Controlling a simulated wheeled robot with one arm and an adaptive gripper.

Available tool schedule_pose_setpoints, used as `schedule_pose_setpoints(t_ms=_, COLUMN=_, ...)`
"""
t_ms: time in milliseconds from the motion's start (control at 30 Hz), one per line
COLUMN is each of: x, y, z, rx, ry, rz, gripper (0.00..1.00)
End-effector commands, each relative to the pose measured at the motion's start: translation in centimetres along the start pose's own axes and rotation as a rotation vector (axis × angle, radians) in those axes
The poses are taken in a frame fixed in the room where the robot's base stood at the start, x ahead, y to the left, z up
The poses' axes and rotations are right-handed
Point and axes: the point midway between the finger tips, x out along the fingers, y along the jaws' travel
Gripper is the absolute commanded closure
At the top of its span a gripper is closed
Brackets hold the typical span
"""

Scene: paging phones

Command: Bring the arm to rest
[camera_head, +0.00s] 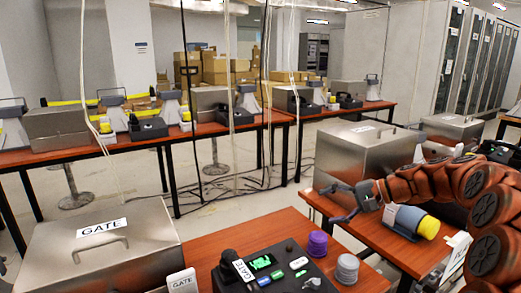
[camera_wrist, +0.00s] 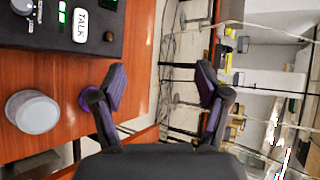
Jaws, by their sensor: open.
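My gripper (camera_head: 345,203) is at the end of my orange-brown arm (camera_head: 430,185), which reaches in from the right in the head view. The gripper is in the air near the gap between the front table and the right table. In the wrist view its two dark fingers (camera_wrist: 161,84) stand wide apart, with nothing between them. The grey round stack (camera_wrist: 33,112) and the black paging console (camera_wrist: 75,25) are left of the fingers there. A purple round thing (camera_wrist: 86,101) is partly hidden behind the left finger.
In the head view, the front table holds a metal GATE box (camera_head: 95,255), the console (camera_head: 285,275), a purple stack (camera_head: 317,246) and a grey stack (camera_head: 347,269). The right table holds a metal box (camera_head: 365,155) and a blue-yellow cylinder (camera_head: 415,222). Cords hang mid-view.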

Motion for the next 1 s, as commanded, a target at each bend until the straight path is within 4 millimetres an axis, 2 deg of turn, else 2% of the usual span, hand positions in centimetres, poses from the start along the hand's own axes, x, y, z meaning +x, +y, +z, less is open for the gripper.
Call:
schedule_pose_setpoints(t_ms=33, x=1.1, y=0.3, z=2.0, rx=-0.015, ry=-0.022, rz=0.039, gripper=0.25)
schedule_pose_setpoints(t_ms=233, x=4.3, y=3.4, z=9.2, rx=-0.055, ry=-0.103, rz=0.213, gripper=0.25)
schedule_pose_setpoints(t_ms=500, x=6.0, y=9.4, z=18.3, rx=-0.13, ry=-0.184, rz=0.462, gripper=0.25)
schedule_pose_setpoints(t_ms=767, x=4.8, y=16.6, z=25.5, rx=-0.21, ry=-0.231, rz=0.706, gripper=0.25)
schedule_pose_setpoints(t_ms=1000, x=1.8, y=23.5, z=30.7, rx=-0.283, ry=-0.257, rz=0.924, gripper=0.25)
